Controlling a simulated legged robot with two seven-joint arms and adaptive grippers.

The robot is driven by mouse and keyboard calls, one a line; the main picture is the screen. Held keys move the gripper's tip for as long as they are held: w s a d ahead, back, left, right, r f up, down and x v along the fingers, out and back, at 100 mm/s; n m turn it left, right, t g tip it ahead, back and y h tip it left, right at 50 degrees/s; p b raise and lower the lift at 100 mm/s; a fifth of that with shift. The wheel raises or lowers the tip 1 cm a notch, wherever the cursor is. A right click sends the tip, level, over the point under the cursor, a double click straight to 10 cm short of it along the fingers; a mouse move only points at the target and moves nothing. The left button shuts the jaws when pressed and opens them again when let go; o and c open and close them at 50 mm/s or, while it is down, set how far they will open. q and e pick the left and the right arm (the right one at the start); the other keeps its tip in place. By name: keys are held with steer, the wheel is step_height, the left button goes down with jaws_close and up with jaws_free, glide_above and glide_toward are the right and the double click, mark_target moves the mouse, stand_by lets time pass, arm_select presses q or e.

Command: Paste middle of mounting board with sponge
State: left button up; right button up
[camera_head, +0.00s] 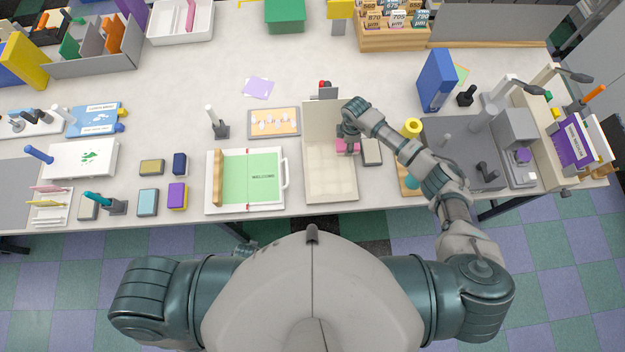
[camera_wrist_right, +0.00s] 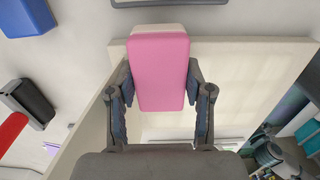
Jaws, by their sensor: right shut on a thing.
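My right gripper (camera_head: 348,138) is shut on a pink sponge (camera_wrist_right: 159,72), which has a pale backing along one end. In the head view the sponge (camera_head: 347,147) is partly covered by the gripper, at the right edge of a cream board (camera_head: 330,188). In the right wrist view the sponge hangs in front of the cream board (camera_wrist_right: 240,75). I cannot tell whether they touch. My left gripper does not show clearly in either view.
A blue upright box (camera_head: 436,80) stands at back right.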

mark_target(312, 152)
steer(key=shift+s+a+b, duration=0.15)
steer(key=shift+a, duration=1.65)
steer(key=shift+s+a+b, duration=0.1)
steer(key=shift+a+b, duration=0.05)
steer(key=shift+a, duration=1.6)
steer(key=a, duration=0.2)
steer(key=a+b, duration=0.1)
steer(key=a, duration=0.2)
steer(key=shift+s+a+f+b, duration=0.15)
steer(key=shift+s+a+b, duration=0.1)
steer(key=shift+a+b, duration=0.05)
steer(key=shift+a, duration=0.5)
steer(key=shift+r, duration=0.25)
steer(key=shift+r+p, duration=0.7)
steer(key=shift+p, duration=0.05)
